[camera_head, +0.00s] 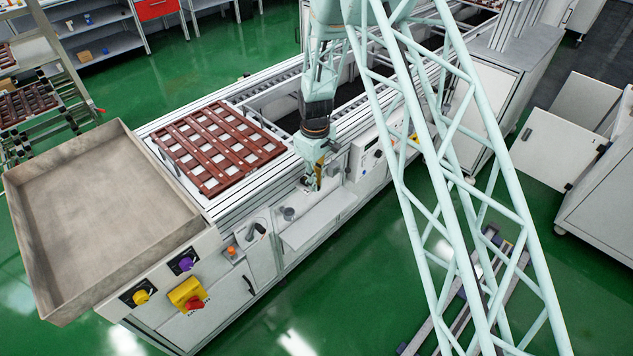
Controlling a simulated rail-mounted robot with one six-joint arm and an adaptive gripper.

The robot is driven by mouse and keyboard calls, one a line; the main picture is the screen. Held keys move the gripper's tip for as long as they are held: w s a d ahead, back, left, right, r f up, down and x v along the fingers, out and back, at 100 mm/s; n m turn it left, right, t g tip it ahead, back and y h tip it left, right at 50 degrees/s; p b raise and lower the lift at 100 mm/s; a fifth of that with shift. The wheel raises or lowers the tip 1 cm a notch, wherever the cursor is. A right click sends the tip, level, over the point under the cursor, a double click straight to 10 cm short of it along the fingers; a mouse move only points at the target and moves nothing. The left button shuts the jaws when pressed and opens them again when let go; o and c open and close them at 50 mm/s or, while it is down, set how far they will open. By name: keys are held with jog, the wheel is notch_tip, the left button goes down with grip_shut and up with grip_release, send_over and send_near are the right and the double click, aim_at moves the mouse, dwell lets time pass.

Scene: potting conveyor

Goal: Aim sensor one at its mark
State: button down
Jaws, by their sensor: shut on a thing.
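My gripper (315,182) points down at the front side of the conveyor, just above a narrow white shelf (318,220). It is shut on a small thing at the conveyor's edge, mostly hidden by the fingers. It may be sensor one, but it is too small here to be sure. A grey round piece (288,214) stands to the left of the gripper, near the shelf's left end. I cannot make out the aiming mark or which way the sensor faces.
A brown slatted tray (215,147) lies on the conveyor (190,203) left of my gripper. A large open bin (22,205) sits at the left end. Knobs, a red-and-yellow switch (188,295) and a white control box (368,155) are on the front side.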

jog(key=shift+s+a+m, duration=0.15)
jog(key=shift+m, duration=0.45)
jog(key=c, duration=2.7)
grip_release()
jog(key=shift+r, duration=0.2)
notch_tip(320, 180, up, 12)
jog(key=shift+f, duration=0.2)
jog(key=shift+r, duration=0.1)
